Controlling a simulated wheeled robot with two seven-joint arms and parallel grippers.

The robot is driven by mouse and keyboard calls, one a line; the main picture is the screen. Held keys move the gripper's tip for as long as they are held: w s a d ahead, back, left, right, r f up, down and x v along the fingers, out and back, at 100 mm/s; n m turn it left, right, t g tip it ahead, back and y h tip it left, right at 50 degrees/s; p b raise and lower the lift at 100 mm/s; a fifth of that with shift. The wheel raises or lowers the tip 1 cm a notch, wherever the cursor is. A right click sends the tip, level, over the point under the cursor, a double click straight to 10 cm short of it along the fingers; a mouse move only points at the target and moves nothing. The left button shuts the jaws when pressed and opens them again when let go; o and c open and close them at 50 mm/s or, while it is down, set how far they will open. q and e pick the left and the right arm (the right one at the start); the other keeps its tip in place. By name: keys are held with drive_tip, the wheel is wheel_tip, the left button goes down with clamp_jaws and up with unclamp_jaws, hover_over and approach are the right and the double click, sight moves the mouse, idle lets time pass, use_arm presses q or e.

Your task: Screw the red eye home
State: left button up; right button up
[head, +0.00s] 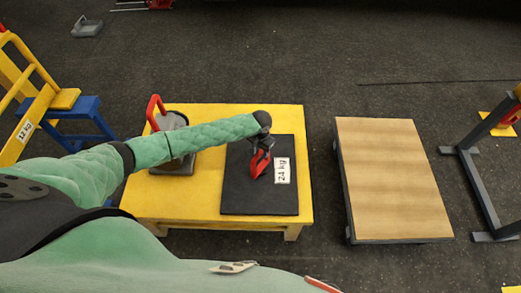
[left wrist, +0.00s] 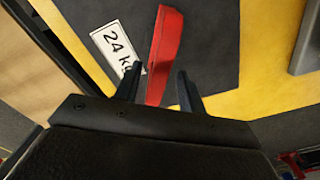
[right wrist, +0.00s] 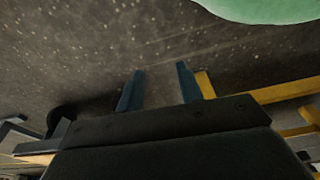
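The red eye (head: 258,165) stands on a black plate (head: 240,192) labelled 24 kg, which lies on the yellow table (head: 160,205). My left gripper (head: 263,152) is right over the red eye. In the left wrist view the red eye (left wrist: 163,55) shows as a flat red piece between the fingertips of my left gripper (left wrist: 158,85), with a gap on the right finger's side. The fingers look apart, not closed on it. The eye's lower end and thread are hidden. My right gripper (right wrist: 158,85) is open and empty above dark floor.
A grey block (head: 172,165) with a red handle (head: 153,108) sits on the table's left part, partly behind my left arm. A wood-topped platform (head: 395,180) stands to the right. A yellow ladder-like frame (head: 35,115) stands left, a grey frame (head: 480,185) far right.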

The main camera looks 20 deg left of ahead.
use_arm(q)
clamp_jaws()
drive_tip(key=shift+m, duration=0.4)
